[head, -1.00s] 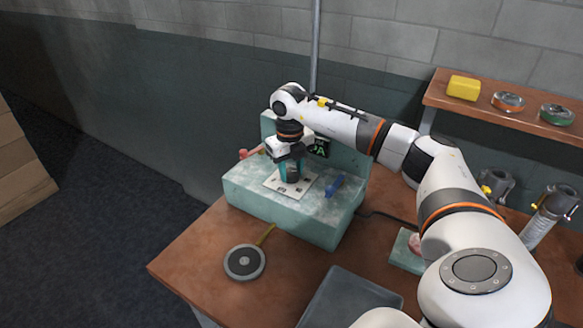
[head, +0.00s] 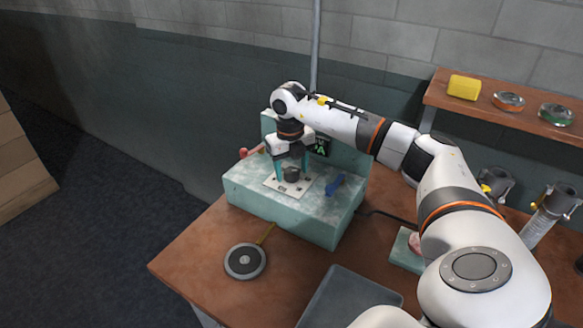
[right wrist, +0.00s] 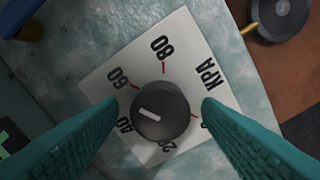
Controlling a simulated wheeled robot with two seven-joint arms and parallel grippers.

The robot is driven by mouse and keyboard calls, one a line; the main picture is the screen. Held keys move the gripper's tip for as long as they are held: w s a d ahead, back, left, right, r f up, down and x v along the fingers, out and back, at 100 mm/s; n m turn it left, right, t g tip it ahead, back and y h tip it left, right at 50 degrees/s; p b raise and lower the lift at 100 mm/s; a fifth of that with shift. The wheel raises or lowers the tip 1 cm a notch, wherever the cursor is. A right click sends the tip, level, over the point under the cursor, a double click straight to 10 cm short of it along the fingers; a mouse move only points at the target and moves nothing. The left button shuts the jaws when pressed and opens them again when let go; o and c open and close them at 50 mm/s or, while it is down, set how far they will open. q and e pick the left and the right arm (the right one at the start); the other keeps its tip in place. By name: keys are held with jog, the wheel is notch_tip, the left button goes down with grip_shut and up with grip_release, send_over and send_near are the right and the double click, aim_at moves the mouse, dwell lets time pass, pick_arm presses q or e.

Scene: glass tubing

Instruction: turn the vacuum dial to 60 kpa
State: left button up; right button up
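The vacuum dial (head: 291,174) is a dark round knob on a white scale plate (head: 272,184), on top of the pale green box (head: 285,222). In the right wrist view the dial (right wrist: 160,112) has a white pointer mark aimed left and slightly up, between the 40 and 60 labels. The 60 label (right wrist: 118,77) and its red tick lie up and left of the knob. My right gripper (right wrist: 159,106) is open, with one teal finger on each side of the knob and a gap on both sides. The 20 label is partly hidden. My left gripper is not in view.
A blue part (head: 336,185) lies right of the plate, and a red-ended handle (head: 246,153) is at the left. A round grey-black pedal (head: 245,261) and grey tray (head: 350,300) are in front.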

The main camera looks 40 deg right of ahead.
aim_at(290, 171)
notch_tip(290, 171, up, 12)
jog(key=b, duration=0.1)
jog(key=shift+a+b, duration=0.2)
jog(key=shift+b, duration=0.2)
dwell(0.6)
